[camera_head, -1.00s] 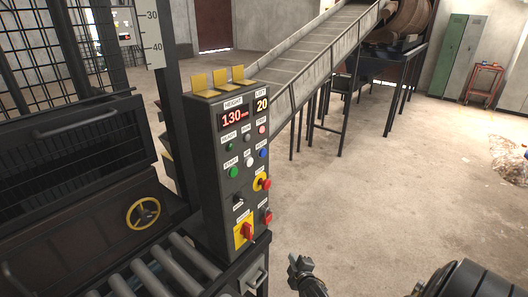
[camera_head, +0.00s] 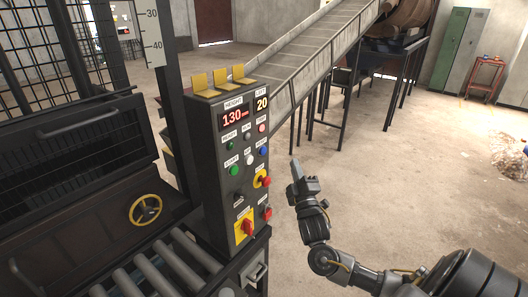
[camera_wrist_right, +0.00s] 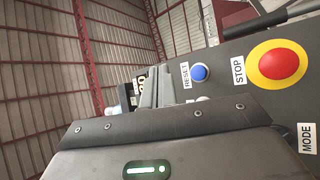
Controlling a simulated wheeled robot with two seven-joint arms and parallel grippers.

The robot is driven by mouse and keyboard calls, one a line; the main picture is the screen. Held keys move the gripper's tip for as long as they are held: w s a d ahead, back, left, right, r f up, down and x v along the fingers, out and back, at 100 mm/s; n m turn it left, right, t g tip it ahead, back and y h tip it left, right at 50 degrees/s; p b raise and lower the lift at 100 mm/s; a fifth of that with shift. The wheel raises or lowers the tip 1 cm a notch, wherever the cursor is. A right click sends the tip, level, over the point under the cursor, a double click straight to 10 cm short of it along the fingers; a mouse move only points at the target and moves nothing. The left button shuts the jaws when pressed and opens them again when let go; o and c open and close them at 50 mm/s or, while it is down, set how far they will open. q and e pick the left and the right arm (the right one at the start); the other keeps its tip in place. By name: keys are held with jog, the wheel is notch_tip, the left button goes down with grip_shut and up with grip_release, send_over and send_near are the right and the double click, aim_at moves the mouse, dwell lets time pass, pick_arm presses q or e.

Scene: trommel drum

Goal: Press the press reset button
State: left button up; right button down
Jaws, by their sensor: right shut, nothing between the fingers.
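The blue reset button (camera_head: 264,151) sits on the right side of the dark control panel (camera_head: 222,200), above the red stop knob. In the right wrist view, the blue button (camera_wrist_right: 200,73) is next to a RESET label, just right of the fingers. My right gripper (camera_head: 296,164) is shut and empty, its fingers pointing up, to the right of the panel and apart from the button in the head view. Its fingers also show in the right wrist view (camera_wrist_right: 154,88). My left gripper is not in view.
A red stop knob on yellow (camera_wrist_right: 279,63) is close by, right of the blue button in the wrist view. The panel also has a red-on-yellow rotary switch (camera_head: 247,229) and a green button (camera_head: 234,170). A sloping conveyor (camera_head: 310,50) rises behind.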

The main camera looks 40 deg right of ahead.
jog(key=b, duration=0.3)
send_near(266, 148)
jog(key=w+d+r, duration=0.2)
jog(key=d+r, duration=0.1)
jog(key=shift+w+a, duration=0.1)
jog(key=shift+w, duration=0.75)
jog(key=shift+w, duration=0.1)
dwell(1.3)
jog(key=shift+w+a, duration=0.1)
jog(key=shift+w, duration=0.2)
jog(key=shift+w+a, duration=0.15)
jog(key=shift+w, duration=0.25)
dwell(0.7)
jog(key=shift+s, duration=0.15)
jog(key=shift+s+d+p, duration=0.25)
jog(key=shift+s+p, duration=0.2)
jog(key=shift+s, duration=0.25)
